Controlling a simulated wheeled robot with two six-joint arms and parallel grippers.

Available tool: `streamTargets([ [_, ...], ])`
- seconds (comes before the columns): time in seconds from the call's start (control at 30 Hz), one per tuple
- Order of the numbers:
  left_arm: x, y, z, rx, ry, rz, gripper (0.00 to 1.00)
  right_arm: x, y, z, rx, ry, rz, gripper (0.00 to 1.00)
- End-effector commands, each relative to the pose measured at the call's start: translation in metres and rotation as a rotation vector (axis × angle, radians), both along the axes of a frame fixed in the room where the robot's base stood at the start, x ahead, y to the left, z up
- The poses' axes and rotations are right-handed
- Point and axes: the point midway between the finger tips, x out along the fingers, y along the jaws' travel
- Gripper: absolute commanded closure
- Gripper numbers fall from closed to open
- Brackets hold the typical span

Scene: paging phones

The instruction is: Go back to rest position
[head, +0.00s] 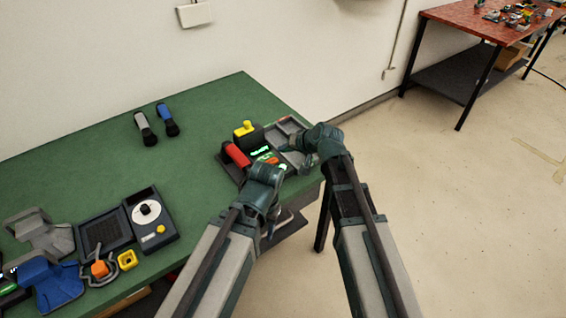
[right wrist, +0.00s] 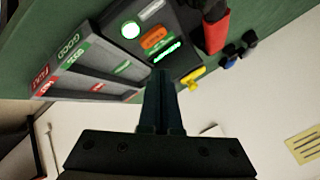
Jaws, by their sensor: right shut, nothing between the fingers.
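My right gripper (head: 292,144) is at the table's right end, over the grey sorting tray (head: 283,128). In the right wrist view its fingers (right wrist: 160,78) are together with nothing between them. The wrist view shows the tray (right wrist: 85,75) with GOOD and FAULT labels. Beside it is a dark test station (right wrist: 150,35) with a lit green display, an orange button and a red handset (right wrist: 216,32). My left arm's wrist (head: 264,178) is just in front of the station. Its fingertips are hidden or unclear.
A grey handset (head: 145,127) and a blue handset (head: 167,119) lie on the green table (head: 195,160). A yellow object (head: 244,128) is behind the red handset. Several devices lie at left. A red table (head: 460,20) stands far right. The floor at right is clear.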

Motion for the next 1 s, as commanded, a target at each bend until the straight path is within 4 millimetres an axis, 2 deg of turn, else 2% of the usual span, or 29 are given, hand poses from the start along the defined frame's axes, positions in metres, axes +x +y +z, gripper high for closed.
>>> streamTargets([
  [0.37,0.000,0.000,-0.001,0.000,0.000,0.000,0.50,0.000,0.000,-0.001,0.000,0.000,0.000,1.00],
  [0.47,0.000,0.000,-0.001,0.000,0.000,0.000,0.50,-0.013,0.003,-0.006,-0.027,0.020,0.023,1.00],
  [0.57,0.000,0.000,0.001,0.000,0.000,0.000,0.50,-0.054,0.008,-0.021,-0.122,0.091,0.098,1.00],
  [0.63,0.000,0.000,0.003,0.000,0.000,0.000,0.50,-0.094,0.008,-0.034,-0.225,0.166,0.165,1.00],
  [0.8,0.000,0.000,0.006,0.000,0.000,0.000,0.50,-0.186,-0.015,-0.056,-0.490,0.354,0.291,1.00],
  [0.9,0.000,0.000,0.007,0.000,0.000,0.000,0.50,-0.224,-0.033,-0.059,-0.615,0.441,0.329,1.00],
  [1.0,0.000,0.000,0.008,0.000,0.000,0.000,0.50,-0.247,-0.046,-0.058,-0.697,0.499,0.346,1.00],
])
